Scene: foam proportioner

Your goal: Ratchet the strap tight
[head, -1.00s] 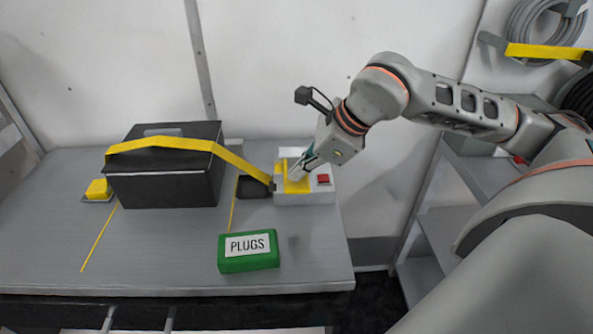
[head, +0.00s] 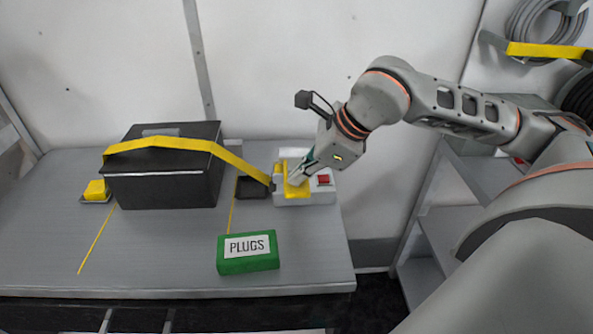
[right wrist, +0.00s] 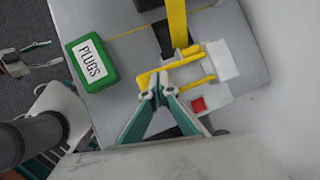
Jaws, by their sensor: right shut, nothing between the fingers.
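A yellow strap (head: 160,144) runs over a black case (head: 160,187) on the bench, from a yellow anchor block (head: 96,190) at left to a pale ratchet unit (head: 318,197) at right. The ratchet's yellow handle (head: 297,190) also shows in the right wrist view (right wrist: 148,78). My right gripper (head: 299,177) is shut and empty, its teal fingertips (right wrist: 162,86) against or right beside the handle; contact is hard to tell. My left gripper (right wrist: 48,54) shows only in the right wrist view, away from the bench, its fingers apart.
A green PLUGS box (head: 248,253) sits in front of the ratchet unit. A red button (head: 323,180) is on the unit's right side. The wall is close behind the bench. The bench front at left is clear, with thin yellow lines.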

